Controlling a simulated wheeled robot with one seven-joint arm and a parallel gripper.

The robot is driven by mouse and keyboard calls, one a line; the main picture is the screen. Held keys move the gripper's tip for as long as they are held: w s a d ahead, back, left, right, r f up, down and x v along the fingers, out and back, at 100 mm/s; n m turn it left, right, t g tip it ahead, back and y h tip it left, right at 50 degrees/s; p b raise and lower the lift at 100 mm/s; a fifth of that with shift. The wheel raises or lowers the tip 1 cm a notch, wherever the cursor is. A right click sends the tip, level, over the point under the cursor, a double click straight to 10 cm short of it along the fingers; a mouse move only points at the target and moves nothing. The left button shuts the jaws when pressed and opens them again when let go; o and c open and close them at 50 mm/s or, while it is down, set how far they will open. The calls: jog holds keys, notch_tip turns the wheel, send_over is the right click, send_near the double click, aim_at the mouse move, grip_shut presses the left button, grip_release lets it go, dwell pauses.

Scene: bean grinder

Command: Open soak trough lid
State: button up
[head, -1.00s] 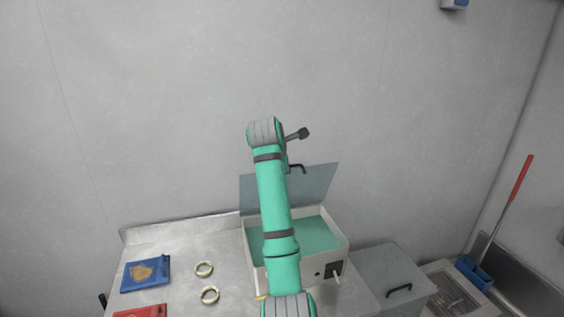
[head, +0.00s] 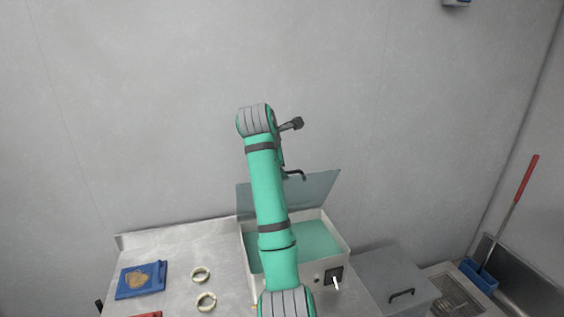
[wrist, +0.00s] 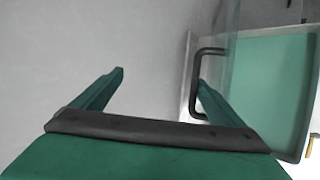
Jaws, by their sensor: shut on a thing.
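The soak trough (head: 308,266) is a pale box with green inside, standing on the metal counter. Its grey see-through lid (head: 318,187) stands raised at the trough's back edge, tilted steeply. The dark lid handle (head: 294,173) shows on the lid beside my arm. In the wrist view, my gripper (wrist: 160,78) has its two green fingers spaced apart, with the right fingertip at the handle (wrist: 196,88) and overlapping it. In the head view my arm hides the gripper and part of the lid and trough.
A grey lidded bin (head: 391,275) stands right of the trough. A red-handled tool (head: 526,180) stands further right. The wall is close behind.

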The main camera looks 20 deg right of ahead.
jog(key=shift+o, duration=0.9)
jog(key=r, duration=0.1)
jog(key=a+r, duration=0.1)
jog(key=r, duration=0.1)
jog(key=shift+a+t, duration=0.3)
jog(key=shift+s+a+r, duration=0.1)
jog(key=shift+a+r, duration=0.15)
jog(key=shift+r, duration=0.45)
jog(key=shift+s+a+r, duration=0.1)
jog(key=shift+a+r, duration=0.15)
jog(key=shift+r, duration=0.4)
jog(key=shift+s+a+r, duration=0.25)
jog(key=shift+r, duration=0.1)
jog(key=c, duration=0.7)
jog(key=shift+s+r, duration=0.15)
jog(key=shift+r, duration=0.05)
jog(key=c, duration=0.9)
jog(key=shift+c, duration=0.2)
jog(key=shift+d, duration=0.1)
